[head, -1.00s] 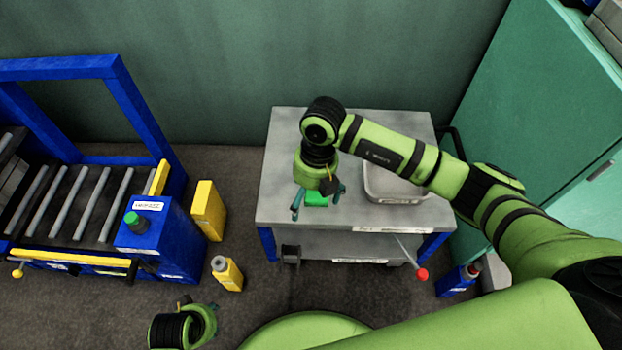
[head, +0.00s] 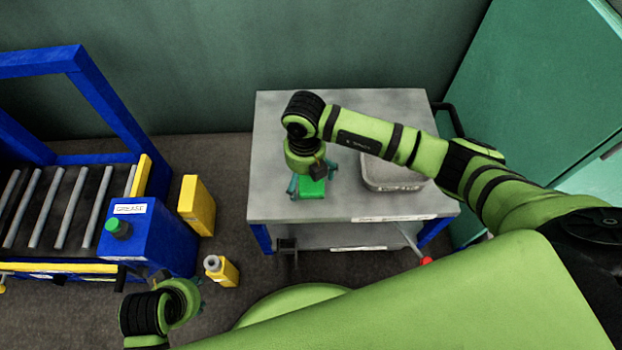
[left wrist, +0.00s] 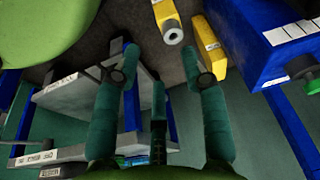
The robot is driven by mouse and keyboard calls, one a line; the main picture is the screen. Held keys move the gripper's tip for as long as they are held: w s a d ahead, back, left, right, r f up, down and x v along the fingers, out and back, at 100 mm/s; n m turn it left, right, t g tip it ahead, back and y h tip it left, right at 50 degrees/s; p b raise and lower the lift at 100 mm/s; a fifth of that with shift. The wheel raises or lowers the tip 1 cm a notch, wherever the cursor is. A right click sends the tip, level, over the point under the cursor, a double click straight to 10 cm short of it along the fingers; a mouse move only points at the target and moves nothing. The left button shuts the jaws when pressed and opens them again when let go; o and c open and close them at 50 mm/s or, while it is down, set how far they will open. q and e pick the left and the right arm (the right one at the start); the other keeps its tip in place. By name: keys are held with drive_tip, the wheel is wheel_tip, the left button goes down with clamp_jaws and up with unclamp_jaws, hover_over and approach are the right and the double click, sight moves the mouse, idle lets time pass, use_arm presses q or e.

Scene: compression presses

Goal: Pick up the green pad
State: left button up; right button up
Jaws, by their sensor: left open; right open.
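The green pad (head: 312,189) lies on the grey top of the cart (head: 270,130), near its front left, in the head view. My right gripper (head: 311,180) is open above the pad, with a finger on either side of it in the picture. Part of the pad is hidden by the gripper, and I cannot tell whether they touch. My left gripper (head: 197,293) is low at the lower left, well away from the pad.
A grey tray (head: 390,187) sits on the cart right of the pad, below my right arm. A teal cabinet (head: 530,90) stands right.

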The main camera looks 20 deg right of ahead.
drive_tip(key=c, duration=0.7)
drive_tip(key=shift+c, duration=0.5)
drive_tip(key=shift+r, duration=0.5)
drive_tip(key=r, duration=0.2)
drive_tip(key=d+r+p, duration=0.1)
drive_tip(key=r, duration=0.1)
drive_tip(key=shift+s+p, duration=0.15)
drive_tip(key=shift+p, duration=0.15)
use_arm(q)
wheel_tip(320, 180, down, 8)
drive_tip(key=s+p, duration=0.1)
drive_tip(key=shift+g+p, duration=0.3)
drive_tip(key=shift+p, duration=0.05)
use_arm(e)
drive_tip(key=s+d+r, duration=0.4)
drive_tip(key=d+r, duration=0.2)
drive_tip(key=d, duration=0.3)
drive_tip(key=shift+s+d, duration=0.25)
drive_tip(key=shift+d, duration=0.1)
drive_tip(key=o, duration=0.3)
use_arm(q)
drive_tip(key=shift+s, duration=0.1)
use_arm(e)
drive_tip(key=c, duration=0.4)
